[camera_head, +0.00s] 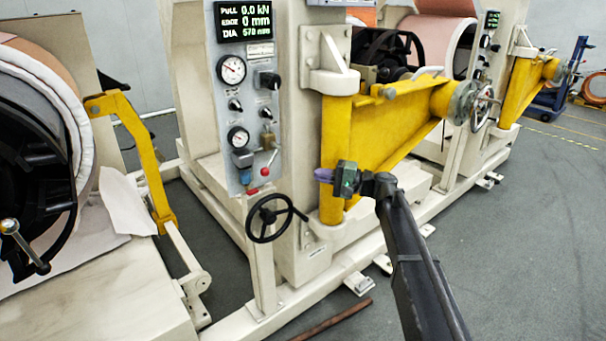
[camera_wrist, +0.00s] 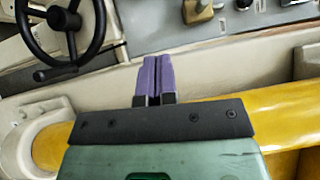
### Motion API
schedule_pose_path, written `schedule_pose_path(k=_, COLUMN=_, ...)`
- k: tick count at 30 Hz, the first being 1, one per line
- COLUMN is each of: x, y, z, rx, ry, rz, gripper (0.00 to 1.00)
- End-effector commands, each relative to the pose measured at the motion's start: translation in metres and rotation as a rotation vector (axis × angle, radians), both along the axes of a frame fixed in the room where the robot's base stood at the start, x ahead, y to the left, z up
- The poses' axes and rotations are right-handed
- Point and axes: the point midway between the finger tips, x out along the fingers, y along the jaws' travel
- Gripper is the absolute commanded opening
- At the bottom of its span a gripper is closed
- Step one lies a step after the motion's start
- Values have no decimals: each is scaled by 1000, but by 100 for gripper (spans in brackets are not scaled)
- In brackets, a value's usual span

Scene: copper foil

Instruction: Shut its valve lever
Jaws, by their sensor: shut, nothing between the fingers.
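A grey control panel (camera_head: 250,110) on the cream machine post carries small fittings. Low on it are a thin lever with a red ball end (camera_head: 265,171), a blue fitting (camera_head: 242,160) and a brass fitting (camera_head: 267,138). I cannot tell for sure which one is the valve lever. The brass fitting also seems to show at the top of the wrist view (camera_wrist: 201,10). My gripper (camera_head: 322,175) is shut and empty, its purple fingertips (camera_wrist: 158,58) together. In the head view it appears right of the panel, in front of the yellow arm, apart from the fittings.
A black handwheel (camera_head: 275,218) stands below the panel; it also shows at the wrist view's upper left (camera_wrist: 65,20). The yellow swing arm (camera_head: 385,120) is close behind my gripper. Gauges and knobs fill the upper panel. A brown bar (camera_head: 332,320) lies on the otherwise open grey floor.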

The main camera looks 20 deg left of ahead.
Motion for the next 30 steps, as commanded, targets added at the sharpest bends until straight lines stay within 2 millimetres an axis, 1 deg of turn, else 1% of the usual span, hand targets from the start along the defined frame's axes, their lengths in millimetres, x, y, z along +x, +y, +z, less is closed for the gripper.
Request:
schedule_pose_path(k=11, x=-7, y=80, z=5, rx=0, ry=-2, rz=2, gripper=0)
schedule_pose_path(k=12, x=-8, y=89, z=5, rx=0, ry=-2, rz=1, gripper=0)
schedule_pose_path(k=13, x=-12, y=93, z=6, rx=0, ry=-2, rz=1, gripper=0)
schedule_pose_path(k=15, x=-24, y=99, z=7, rx=0, ry=-2, rz=1, gripper=0)
schedule_pose_path(k=19, x=-36, y=109, z=8, rx=0, ry=-2, rz=-1, gripper=0)
schedule_pose_path(k=23, x=-40, y=112, z=8, rx=0, ry=-2, rz=-1, gripper=0)
schedule_pose_path(k=30, x=-40, y=113, z=8, rx=0, ry=-2, rz=-1, gripper=0)
